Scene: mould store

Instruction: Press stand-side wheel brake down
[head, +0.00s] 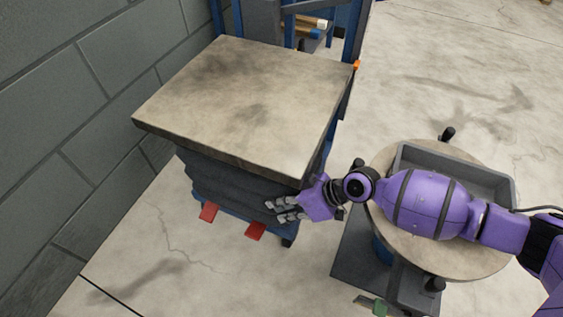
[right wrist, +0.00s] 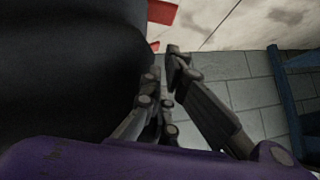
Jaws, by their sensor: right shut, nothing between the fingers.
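Two red brake pedals stick out at the foot of the lift table (head: 245,95). The stand-side one (head: 255,230) is on the right, nearer the round stand. The other red pedal (head: 208,212) is to its left. I cannot tell how far either is tilted. My right gripper (head: 279,209) is shut and empty, beside the table's dark bellows, above and a little right of the stand-side pedal, apart from it. In the right wrist view the closed fingers (right wrist: 172,75) show, with red pedal parts beyond them, one partly hidden. My left gripper is not in view.
A round stand (head: 470,262) with a grey tray (head: 455,165) and dark knobs stands at the right, under my right arm. A grey block wall (head: 60,110) runs along the left. The floor in front of the pedals is clear.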

